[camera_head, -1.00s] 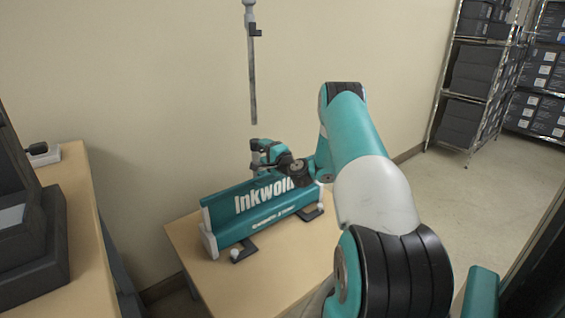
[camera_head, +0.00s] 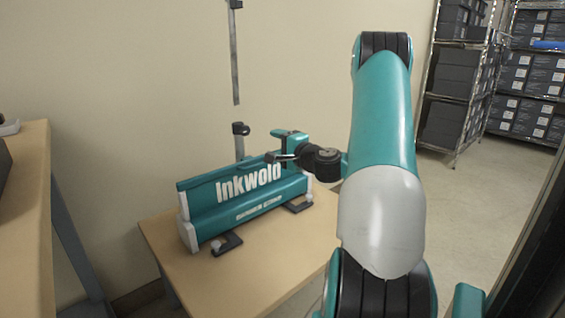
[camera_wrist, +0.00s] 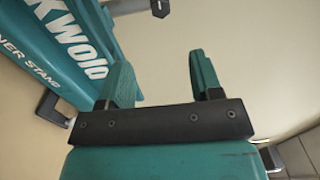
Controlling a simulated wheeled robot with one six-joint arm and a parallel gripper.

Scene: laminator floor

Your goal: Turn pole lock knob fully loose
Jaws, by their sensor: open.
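The teal Inkwold banner stand (camera_head: 247,190) sits on a wooden table, and its lettered side also shows in the wrist view (camera_wrist: 80,45). A thin grey pole (camera_head: 235,60) rises behind it. A dark clamp-like piece (camera_head: 241,128), apparently the pole lock with its knob, sits low on the pole line. The knob's own shape is too small to tell. A dark fitting, probably the same lock, shows at the top of the wrist view (camera_wrist: 158,8). My gripper (camera_head: 277,147) is above the stand's right part, right of the lock and apart from it. Its two teal fingers (camera_wrist: 163,70) are open with nothing between them.
The wooden table (camera_head: 270,240) has bare room in front of the stand. Small dark feet (camera_head: 228,244) stick out from the stand. Another table (camera_head: 25,200) is at left. Metal shelves with dark boxes (camera_head: 455,80) stand at the back right. A wall is close behind the pole.

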